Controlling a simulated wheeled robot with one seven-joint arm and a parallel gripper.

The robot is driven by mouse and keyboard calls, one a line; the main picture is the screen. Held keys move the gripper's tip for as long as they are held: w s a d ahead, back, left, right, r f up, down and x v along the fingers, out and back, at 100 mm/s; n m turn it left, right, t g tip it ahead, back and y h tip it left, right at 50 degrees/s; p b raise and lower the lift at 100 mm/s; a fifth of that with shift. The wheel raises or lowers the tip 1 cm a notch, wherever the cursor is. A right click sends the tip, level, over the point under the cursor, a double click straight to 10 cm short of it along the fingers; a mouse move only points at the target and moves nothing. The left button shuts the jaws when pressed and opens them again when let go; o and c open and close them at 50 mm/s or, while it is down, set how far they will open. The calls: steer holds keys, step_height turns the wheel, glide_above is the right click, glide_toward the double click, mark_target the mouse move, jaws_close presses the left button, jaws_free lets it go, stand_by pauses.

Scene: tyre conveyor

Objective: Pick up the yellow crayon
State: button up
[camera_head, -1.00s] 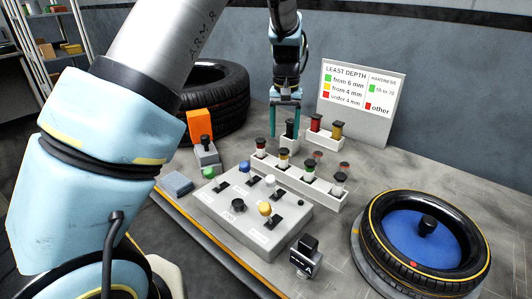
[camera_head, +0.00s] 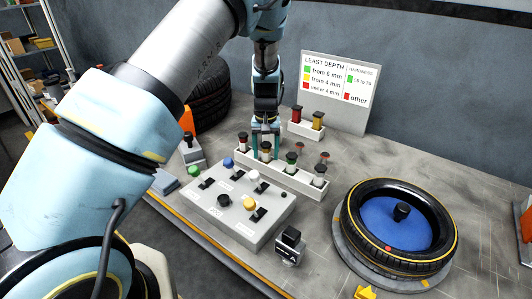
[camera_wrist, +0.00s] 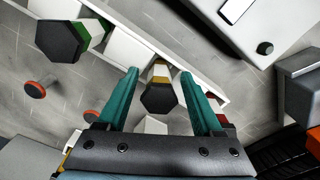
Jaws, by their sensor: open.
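My gripper (camera_head: 265,155) is open over the white front rack (camera_head: 299,184). Its teal fingers stand on either side of a crayon with a dark cap (camera_head: 265,147), second from the left in that rack. In the wrist view this crayon shows a black cap and a yellow band (camera_wrist: 161,70), between the two open fingers (camera_wrist: 159,76). I see no clear contact with either finger. A green-banded crayon (camera_head: 291,158) stands to its right, and a red-banded one (camera_head: 243,141) to its left. A thicker yellow piece (camera_head: 318,120) stands in the small back rack.
A control box (camera_head: 240,212) with knobs and switches sits in front of the rack. A tyre on a round stand (camera_head: 437,257) is at the right. A sign board (camera_head: 339,92) stands behind. Thin red-topped pieces (camera_head: 325,156) stand just behind the rack.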

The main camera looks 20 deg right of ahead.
jaws_close()
stand_by(0.5)
